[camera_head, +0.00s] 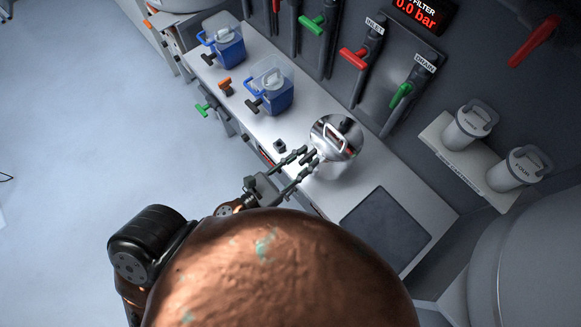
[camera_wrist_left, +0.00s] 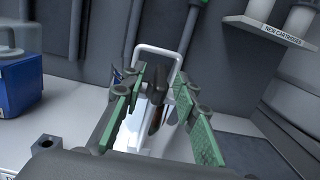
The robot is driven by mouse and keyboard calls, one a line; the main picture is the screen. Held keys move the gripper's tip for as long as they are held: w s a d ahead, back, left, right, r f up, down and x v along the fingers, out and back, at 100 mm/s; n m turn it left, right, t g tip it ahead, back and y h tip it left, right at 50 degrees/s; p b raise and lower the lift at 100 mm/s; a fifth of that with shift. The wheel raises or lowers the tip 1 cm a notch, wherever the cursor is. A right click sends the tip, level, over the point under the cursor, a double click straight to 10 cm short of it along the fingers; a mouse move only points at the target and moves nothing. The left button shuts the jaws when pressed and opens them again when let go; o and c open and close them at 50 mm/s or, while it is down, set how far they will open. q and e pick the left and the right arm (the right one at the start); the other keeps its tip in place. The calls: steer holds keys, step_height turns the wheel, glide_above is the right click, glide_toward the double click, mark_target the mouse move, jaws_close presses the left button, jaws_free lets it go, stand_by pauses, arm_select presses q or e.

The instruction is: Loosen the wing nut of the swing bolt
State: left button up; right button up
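A round shiny metal lid (camera_head: 348,150) with a pale loop handle (camera_head: 335,137) sits on the bench; the handle also shows in the left wrist view (camera_wrist_left: 159,49). My left gripper (camera_head: 308,157) is at the lid's near left edge with its fingers spread. In the left wrist view its green-padded fingers (camera_wrist_left: 160,95) are open, with a gap between them. A small dark and reddish part (camera_wrist_left: 156,116) shows in that gap; I cannot tell whether it is the wing nut or a reflection. The swing bolt is not clearly visible. My right gripper is not in view.
Two blue containers (camera_head: 229,52) (camera_head: 276,98) stand farther along the bench. A small black block (camera_head: 279,146) lies left of my gripper. Red and green valve handles (camera_head: 353,60) line the back wall. White cartridges (camera_head: 470,126) stand on a shelf. A dark panel (camera_head: 385,230) lies at right.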

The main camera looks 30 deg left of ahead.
arm_select(q)
steer(key=shift+v, duration=2.7)
